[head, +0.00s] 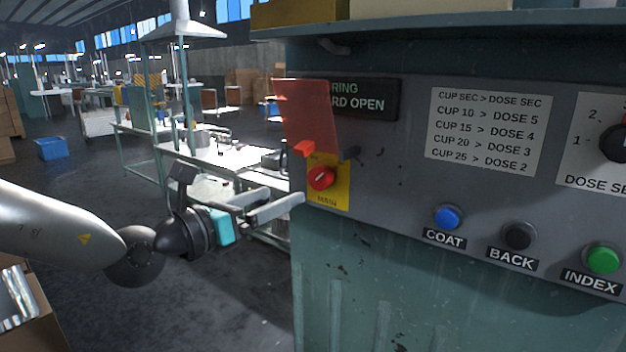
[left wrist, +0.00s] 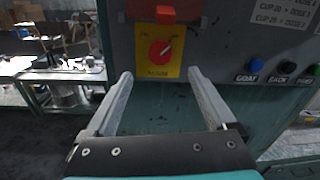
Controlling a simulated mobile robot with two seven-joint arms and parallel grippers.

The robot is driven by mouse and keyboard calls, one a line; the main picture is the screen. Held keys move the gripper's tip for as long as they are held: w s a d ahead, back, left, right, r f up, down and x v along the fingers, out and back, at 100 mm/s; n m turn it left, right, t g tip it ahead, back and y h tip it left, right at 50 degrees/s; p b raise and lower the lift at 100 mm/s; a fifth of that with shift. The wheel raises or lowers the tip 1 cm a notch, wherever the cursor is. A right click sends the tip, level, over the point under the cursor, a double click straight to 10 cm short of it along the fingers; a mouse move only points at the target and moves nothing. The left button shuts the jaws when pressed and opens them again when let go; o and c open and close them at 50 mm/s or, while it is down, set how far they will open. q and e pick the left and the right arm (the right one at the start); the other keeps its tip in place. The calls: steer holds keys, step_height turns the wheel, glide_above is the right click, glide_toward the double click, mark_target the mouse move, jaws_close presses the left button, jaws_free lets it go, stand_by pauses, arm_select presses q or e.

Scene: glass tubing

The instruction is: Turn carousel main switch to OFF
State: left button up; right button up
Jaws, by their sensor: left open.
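The main switch is a red rotary knob (head: 321,178) on a yellow plate (head: 343,195) marked MAIN, at the left edge of the grey panel. In the left wrist view the red knob (left wrist: 160,51) has a pale pointer mark tilted toward the upper right. A red translucent flap (head: 308,115) stands raised above the knob, with a red tab at its lower end. My left gripper (head: 282,203) is open and empty, just left of and slightly below the knob. In the left wrist view its fingers (left wrist: 160,80) are spread below the knob, apart from it. My right gripper is not in view.
The panel carries a blue COAT button (head: 447,217), a black BACK button (head: 518,236), a green INDEX button (head: 603,258) and a dose chart (head: 487,130). A dark sign (head: 365,101) sits partly behind the flap. Workbenches (head: 230,157) stand behind at left, with open floor between.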

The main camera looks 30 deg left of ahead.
mark_target(316, 180)
arm_select(q)
steer(key=shift+w+d, duration=0.15)
steer(key=shift+w, duration=1.15)
steer(key=shift+w+d, duration=0.15)
steer(key=shift+w, duration=1.15)
steer(key=shift+w+r+p, duration=0.1)
steer(key=shift+w+p, duration=0.45)
steer(key=shift+w, duration=0.05)
steer(key=shift+w+d+p, duration=0.2)
steer(key=shift+w+p, duration=0.25)
steer(key=shift+w, duration=0.15)
steer(key=shift+w+a+r+p, duration=0.1)
steer(key=shift+w+p, duration=0.4)
steer(key=shift+p, duration=0.05)
steer(key=shift+w+d+p, duration=0.3)
steer(key=shift+w+p, duration=0.3)
steer(key=shift+w, duration=0.2)
steer(key=shift+f, duration=0.2)
steer(key=c, duration=1.4)
